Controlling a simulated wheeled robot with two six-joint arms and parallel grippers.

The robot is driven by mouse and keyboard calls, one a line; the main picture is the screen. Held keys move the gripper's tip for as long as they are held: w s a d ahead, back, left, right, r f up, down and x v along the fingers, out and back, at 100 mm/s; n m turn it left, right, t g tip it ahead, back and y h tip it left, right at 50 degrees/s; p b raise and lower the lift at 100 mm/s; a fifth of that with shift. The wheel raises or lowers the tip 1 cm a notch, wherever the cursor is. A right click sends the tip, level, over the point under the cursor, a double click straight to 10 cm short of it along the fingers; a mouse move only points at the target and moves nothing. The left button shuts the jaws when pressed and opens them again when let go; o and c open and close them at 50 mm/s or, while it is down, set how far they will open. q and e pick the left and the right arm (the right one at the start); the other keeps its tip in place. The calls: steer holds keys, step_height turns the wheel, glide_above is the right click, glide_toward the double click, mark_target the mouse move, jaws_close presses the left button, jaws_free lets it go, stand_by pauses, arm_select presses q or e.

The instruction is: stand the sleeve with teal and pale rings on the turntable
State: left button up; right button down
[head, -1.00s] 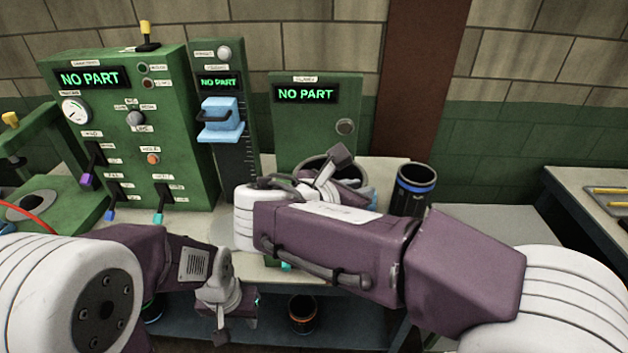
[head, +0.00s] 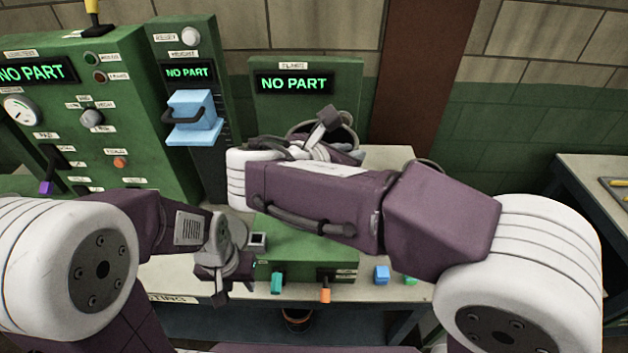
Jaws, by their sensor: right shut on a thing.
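My right arm reaches across the picture. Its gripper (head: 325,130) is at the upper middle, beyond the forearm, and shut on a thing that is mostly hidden. A dark round opening with a pale rim (head: 346,131) shows right behind it, which looks like the mouth of a sleeve. I cannot see teal or pale rings on it. My left gripper (head: 228,278) hangs low at the bench's front, seen from behind. Its jaws are unclear and nothing shows in it. I cannot make out the turntable; my right forearm covers much of the bench.
Green panels reading NO PART (head: 293,84) stand at the back, one with a light blue slide (head: 193,118). A low green box (head: 300,248) with coloured levers sits under my right forearm. A sleeve (head: 297,319) stands on the lower shelf. Another bench (head: 590,180) is at the right.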

steer(key=w+a+f+p, duration=0.1)
steer(key=w+f, duration=0.2)
steer(key=w+a+f+p, duration=0.1)
steer(key=w+f, duration=0.2)
steer(key=w+a+f, duration=0.2)
steer(key=w+f, duration=0.2)
steer(key=shift+a+p, duration=0.1)
steer(key=shift+p, duration=0.3)
steer(key=shift+w+f, duration=0.1)
steer(key=shift+f, duration=0.1)
steer(key=c, duration=1.5)
jaws_free()
steer(key=shift+f, duration=0.15)
steer(key=shift+c, duration=0.2)
steer(key=shift+o, duration=1)
